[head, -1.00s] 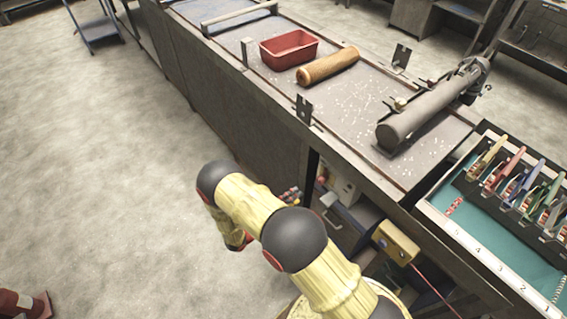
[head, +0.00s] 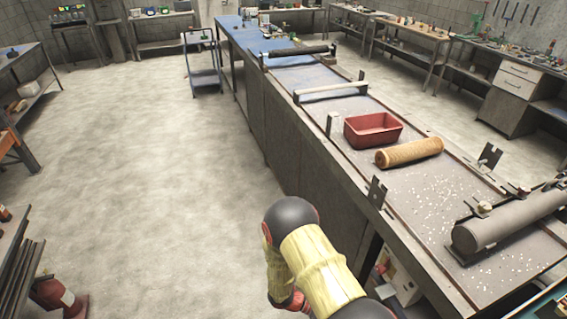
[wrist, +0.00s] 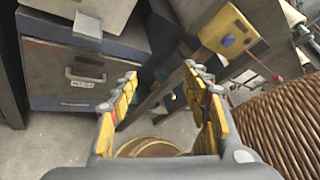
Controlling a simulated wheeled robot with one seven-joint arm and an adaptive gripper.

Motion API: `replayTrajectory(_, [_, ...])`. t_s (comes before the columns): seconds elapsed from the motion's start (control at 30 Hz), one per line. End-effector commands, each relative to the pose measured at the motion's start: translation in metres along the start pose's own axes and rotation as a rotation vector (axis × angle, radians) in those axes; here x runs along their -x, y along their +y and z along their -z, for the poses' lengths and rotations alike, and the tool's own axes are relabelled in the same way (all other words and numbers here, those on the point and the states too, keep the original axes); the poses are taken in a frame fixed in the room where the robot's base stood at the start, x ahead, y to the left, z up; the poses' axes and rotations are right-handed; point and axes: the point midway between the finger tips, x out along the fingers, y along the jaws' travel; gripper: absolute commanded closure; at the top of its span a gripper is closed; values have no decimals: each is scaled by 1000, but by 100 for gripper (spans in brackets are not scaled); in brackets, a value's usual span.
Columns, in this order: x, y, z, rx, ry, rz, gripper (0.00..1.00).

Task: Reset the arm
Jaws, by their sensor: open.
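My gripper (wrist: 165,105) is open in the wrist view, with its two yellow-padded fingers apart and nothing between them. Beyond the fingers are the open space under a bench and the floor. In the head view my arm shows at the bottom centre, beside the long bench (head: 290,150), with its sleeve in pale yellow cloth. The gripper itself is not clearly visible there.
A red bin (head: 373,130), a tan mesh roll (head: 410,153) and a grey cylinder (head: 510,222) are on the bench. A drawer cabinet (wrist: 75,75) and a yellow box (wrist: 228,35) are close in the wrist view. Open floor (head: 150,150) lies left of the bench.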

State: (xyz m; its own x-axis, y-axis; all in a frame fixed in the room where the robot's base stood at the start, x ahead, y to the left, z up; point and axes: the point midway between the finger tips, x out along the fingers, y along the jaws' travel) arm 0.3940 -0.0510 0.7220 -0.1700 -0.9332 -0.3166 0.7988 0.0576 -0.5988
Motion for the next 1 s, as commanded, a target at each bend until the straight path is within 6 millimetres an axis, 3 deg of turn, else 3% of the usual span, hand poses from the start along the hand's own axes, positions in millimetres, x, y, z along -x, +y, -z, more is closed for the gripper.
replayTrajectory(0.5, [87,-109,-59,-908,625,165,52])
replayTrajectory(1.0, [153,-200,-132,-1508,1179,307,52])
